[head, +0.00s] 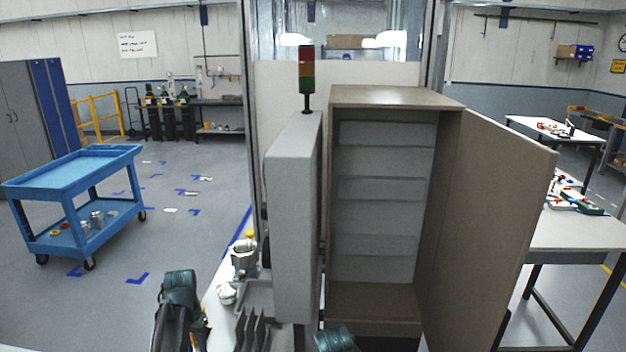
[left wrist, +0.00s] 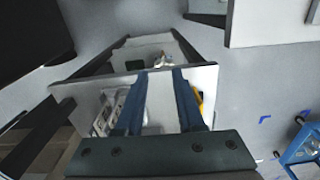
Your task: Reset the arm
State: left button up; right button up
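My left gripper (left wrist: 161,72) shows in the left wrist view. Its two blue fingers are apart with nothing held between them, and a white surface with items on it lies beyond them. In the head view, a teal-covered part of my left arm rises at the lower left, and its fingers cannot be made out there. A teal part of my right arm shows at the bottom edge in the middle. The right gripper's fingers are out of the picture. The grey-brown machine cabinet (head: 377,97) stands ahead with its door (head: 492,210) swung open to the right.
A metal housing (head: 243,256), a white round part (head: 227,293) and a grey slotted rack (head: 252,332) sit left of the cabinet. A stack light (head: 306,72) stands above the grey panel (head: 293,220). A blue cart (head: 72,180) is at left; a white table (head: 585,232) is at right.

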pick_arm(q)
jog(key=s+d+f+b, duration=0.1)
jog(key=s+d, duration=0.4)
jog(key=d, duration=0.3)
jog(key=s+d+f+m+b, duration=0.1)
jog(key=s+d+f+b, duration=0.1)
jog(key=s+d, duration=0.3)
jog(key=s+d+f+m+y+b, duration=0.1)
jog(key=s+d, duration=0.5)
jog(key=d, duration=0.6)
jog(key=shift+f+b, duration=0.4)
jog(key=shift+f, duration=0.05)
jog(key=shift+s, duration=0.1)
